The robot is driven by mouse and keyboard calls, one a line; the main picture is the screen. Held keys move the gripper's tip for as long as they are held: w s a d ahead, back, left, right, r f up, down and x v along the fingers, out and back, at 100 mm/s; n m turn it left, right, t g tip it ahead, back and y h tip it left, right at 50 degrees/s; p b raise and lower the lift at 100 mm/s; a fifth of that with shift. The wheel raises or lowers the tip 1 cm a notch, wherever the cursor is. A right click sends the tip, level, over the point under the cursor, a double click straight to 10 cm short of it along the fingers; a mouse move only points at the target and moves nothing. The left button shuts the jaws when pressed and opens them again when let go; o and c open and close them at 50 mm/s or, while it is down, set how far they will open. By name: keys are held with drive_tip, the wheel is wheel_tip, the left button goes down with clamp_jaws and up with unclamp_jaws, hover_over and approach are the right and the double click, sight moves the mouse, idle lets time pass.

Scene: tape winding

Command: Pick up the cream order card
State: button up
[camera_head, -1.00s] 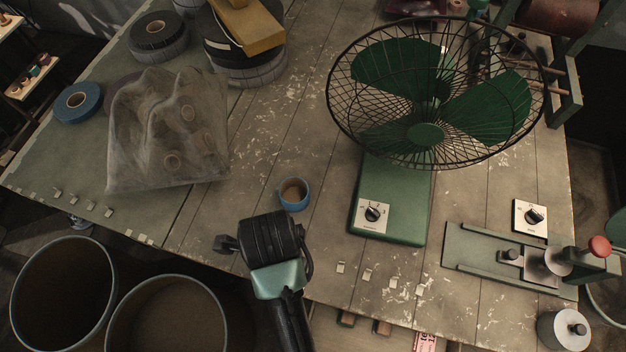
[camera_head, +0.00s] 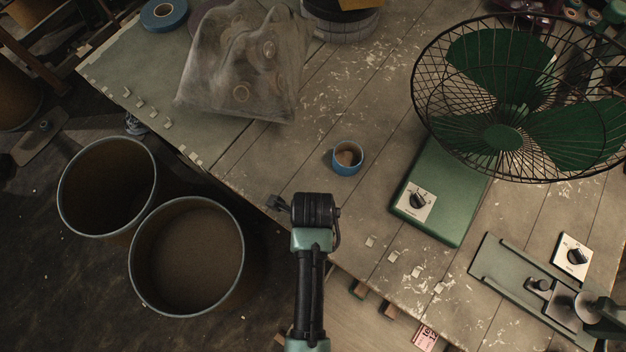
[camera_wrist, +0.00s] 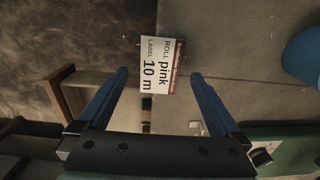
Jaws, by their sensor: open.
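A pale, off-white card (camera_wrist: 156,65) with a dark red edge strip shows in the wrist view. It reads "ROLL pink", "LABEL 10 m" and looks like the order card. My gripper (camera_wrist: 160,74) is open, its two blue fingers apart, with the card between and just beyond the tips in the picture. I cannot tell the height gap. In the head view my wrist (camera_head: 313,210) is over the table's front edge; the fingers and this card are hidden there.
The green fan (camera_head: 447,190) is to the right, a mesh-like bag (camera_head: 240,70) behind left. Two round bins (camera_head: 188,258) stand on the floor left. A pink label (camera_head: 425,338) shows below the front edge.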

drive_tip(key=shift+f, duration=0.85)
drive_tip(key=shift+c, duration=0.3)
drive_tip(key=c, duration=1.3)
